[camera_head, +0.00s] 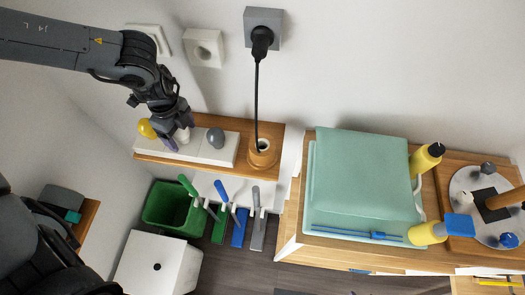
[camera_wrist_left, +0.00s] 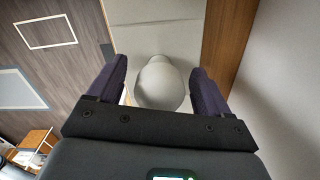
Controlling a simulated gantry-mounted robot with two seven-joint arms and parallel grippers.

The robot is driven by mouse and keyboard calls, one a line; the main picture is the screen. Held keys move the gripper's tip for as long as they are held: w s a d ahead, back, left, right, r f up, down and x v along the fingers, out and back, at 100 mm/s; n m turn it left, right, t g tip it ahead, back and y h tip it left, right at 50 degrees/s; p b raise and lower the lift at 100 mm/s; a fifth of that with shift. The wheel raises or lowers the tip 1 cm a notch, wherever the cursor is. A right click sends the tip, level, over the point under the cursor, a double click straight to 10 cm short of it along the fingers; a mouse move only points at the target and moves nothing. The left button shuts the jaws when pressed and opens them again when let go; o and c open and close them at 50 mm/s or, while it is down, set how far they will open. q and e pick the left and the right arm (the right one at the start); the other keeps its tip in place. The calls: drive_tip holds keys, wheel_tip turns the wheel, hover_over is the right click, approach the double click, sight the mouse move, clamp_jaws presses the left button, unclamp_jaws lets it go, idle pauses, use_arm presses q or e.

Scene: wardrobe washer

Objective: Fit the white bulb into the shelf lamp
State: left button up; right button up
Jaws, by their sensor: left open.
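The white bulb (camera_head: 183,135) stands on a long white holder (camera_head: 228,155) on the wooden wall shelf. My left gripper (camera_head: 178,131) is over it, fingers pointing down. In the left wrist view a pale bulb (camera_wrist_left: 162,85) sits between the two purple fingers of my left gripper (camera_wrist_left: 158,75), which is open with a gap on each side. A yellow bulb (camera_head: 146,128) and a grey bulb (camera_head: 215,138) are on either side. The shelf lamp (camera_head: 262,152) is a round wooden base with an empty-looking socket, at the shelf's right end. My right gripper is not in view.
A black cord (camera_head: 257,100) runs from the lamp up to a plug in a grey wall outlet (camera_head: 264,20). A cabinet with folded teal cloth (camera_head: 365,170) and yellow bottles is at right.

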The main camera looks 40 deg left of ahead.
use_arm(q)
drive_tip(key=c, duration=1.1)
drive_tip(key=shift+r+p, duration=1.15)
drive_tip(key=shift+r, duration=0.9)
drive_tip(key=shift+a, duration=0.1)
